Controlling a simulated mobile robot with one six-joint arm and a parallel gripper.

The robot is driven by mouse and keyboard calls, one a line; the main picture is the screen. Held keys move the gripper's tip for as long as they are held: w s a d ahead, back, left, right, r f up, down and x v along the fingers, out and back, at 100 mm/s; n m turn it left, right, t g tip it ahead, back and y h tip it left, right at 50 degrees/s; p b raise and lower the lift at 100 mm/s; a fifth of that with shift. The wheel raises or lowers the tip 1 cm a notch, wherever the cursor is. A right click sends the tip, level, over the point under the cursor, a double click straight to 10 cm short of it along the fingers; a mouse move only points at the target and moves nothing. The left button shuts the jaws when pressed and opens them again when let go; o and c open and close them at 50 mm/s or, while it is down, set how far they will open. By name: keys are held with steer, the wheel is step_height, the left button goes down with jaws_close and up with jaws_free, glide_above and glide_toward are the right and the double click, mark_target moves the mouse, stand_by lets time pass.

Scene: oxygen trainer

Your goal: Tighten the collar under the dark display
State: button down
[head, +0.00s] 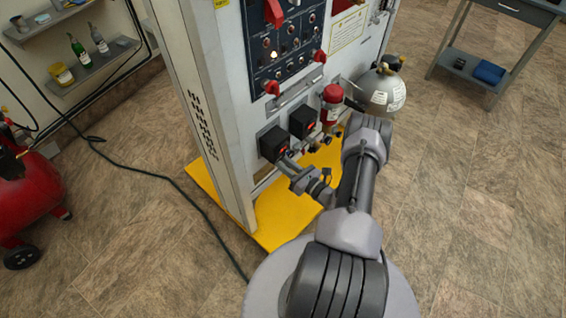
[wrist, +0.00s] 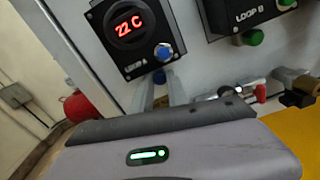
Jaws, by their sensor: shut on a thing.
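In the head view my gripper (head: 286,163) reaches the rack just under the left black box (head: 273,144). The Loop B box (wrist: 232,14) is to the right, with a green button (wrist: 286,3) and a green part (wrist: 253,37) under it. Its display is cut off in the wrist view and too small to read in the head view.
Brass and red-handled fittings (wrist: 297,90) lie right of my gripper. A red canister (head: 332,100) and a grey tank (head: 382,92) stand beyond. The rack (head: 225,120) stands on a yellow base (head: 285,213). A black cable crosses the floor at left, near a red compressor (head: 25,190).

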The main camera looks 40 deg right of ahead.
steer(key=shift+m, duration=0.4)
steer(key=c, duration=1.3)
jaws_free()
steer(key=s+d+p, duration=0.1)
steer(key=s+p, duration=0.3)
steer(key=s, duration=1.3)
steer(key=shift+s+d, duration=0.15)
steer(key=shift+s, duration=0.05)
